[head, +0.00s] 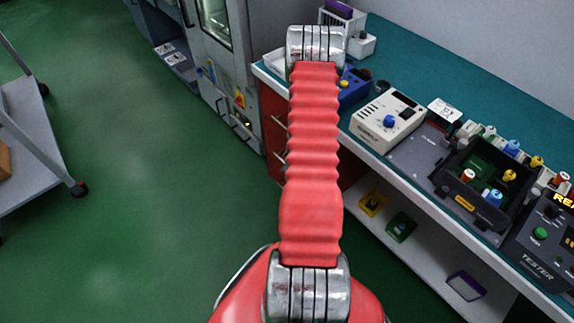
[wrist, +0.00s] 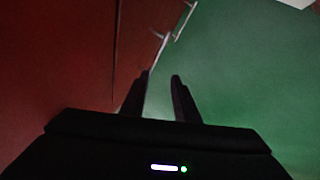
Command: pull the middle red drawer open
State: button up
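The red drawer unit (head: 272,120) is under the bench in the head view, partly hidden by my arm. Its visible fronts look shut, with metal bar handles (head: 281,158) on them. Red fronts (wrist: 70,60) fill the left of the wrist view, split by a dark seam. One pale bar handle (wrist: 157,62) runs down toward my gripper (wrist: 161,78); another handle (wrist: 184,20) is farther up. My gripper's two dark fingers are apart, near the closer handle. I cannot tell whether that bar lies between them, or which drawer it belongs to. The head view does not show the gripper.
The teal bench (head: 440,60) carries a beige box (head: 388,120), a black tray (head: 480,180) and a tester (head: 545,240). A white lower shelf (head: 430,250) holds small boxes. A grey cart (head: 35,140) stands left. The green floor (head: 150,200) between is clear.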

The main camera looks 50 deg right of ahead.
jog(key=s+a+f+n+t+h, duration=0.1)
jog(key=s+f+n+t+h, duration=0.3)
jog(key=f+t, duration=0.3)
notch_tip(320, 180, down, 3)
jog(key=shift+s+a+r+t, duration=0.1)
jog(key=shift+s+a+t, duration=0.25)
jog(key=shift+s, duration=0.4)
jog(key=shift+d, duration=0.15)
jog(key=x, duration=1.3)
jog(key=shift+w+d, duration=0.2)
jog(key=shift+w, duration=0.15)
grip_shut()
